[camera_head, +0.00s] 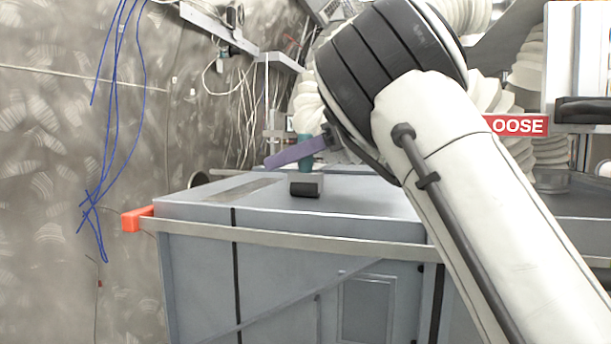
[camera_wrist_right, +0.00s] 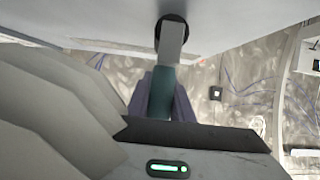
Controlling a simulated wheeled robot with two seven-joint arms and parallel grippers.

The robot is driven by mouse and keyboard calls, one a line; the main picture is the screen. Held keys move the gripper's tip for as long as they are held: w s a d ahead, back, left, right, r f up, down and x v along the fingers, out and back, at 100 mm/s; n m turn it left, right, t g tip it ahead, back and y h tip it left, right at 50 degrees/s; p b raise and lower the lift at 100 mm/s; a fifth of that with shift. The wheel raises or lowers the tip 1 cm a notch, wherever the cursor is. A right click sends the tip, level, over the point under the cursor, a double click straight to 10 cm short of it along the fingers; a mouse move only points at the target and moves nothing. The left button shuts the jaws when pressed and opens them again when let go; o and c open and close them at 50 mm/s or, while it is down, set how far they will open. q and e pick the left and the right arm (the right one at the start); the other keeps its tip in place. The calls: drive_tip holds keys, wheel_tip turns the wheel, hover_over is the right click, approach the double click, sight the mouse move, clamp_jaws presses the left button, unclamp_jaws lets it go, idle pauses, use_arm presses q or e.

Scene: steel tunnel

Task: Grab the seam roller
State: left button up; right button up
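The seam roller (camera_head: 305,188) has a black roller, a grey metal frame and a teal handle. In the head view it stands near the far middle of the grey cabinet's top (camera_head: 370,200), roller end down and handle up. My right gripper (camera_head: 297,152), with purple fingers, reaches it from the right and crosses the handle. In the right wrist view, the fingers (camera_wrist_right: 162,102) lie on both sides of the teal handle (camera_wrist_right: 162,85), with no visible gap. The black roller (camera_wrist_right: 172,24) shows beyond them. My left gripper is not in view.
An orange corner piece (camera_head: 134,219) sits at the cabinet's left edge, and a pale rail runs along its front. Blue cables (camera_head: 115,110) hang on the left wall. A red sign (camera_head: 519,125) and ribbed white ducts stand at the right. The cabinet top around the roller is clear.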

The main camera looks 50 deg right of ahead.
clamp_jaws()
drive_tip(key=shift+r, duration=0.2)
wheel_tip(320, 180, up, 18)
drive_tip(key=shift+f, duration=0.2)
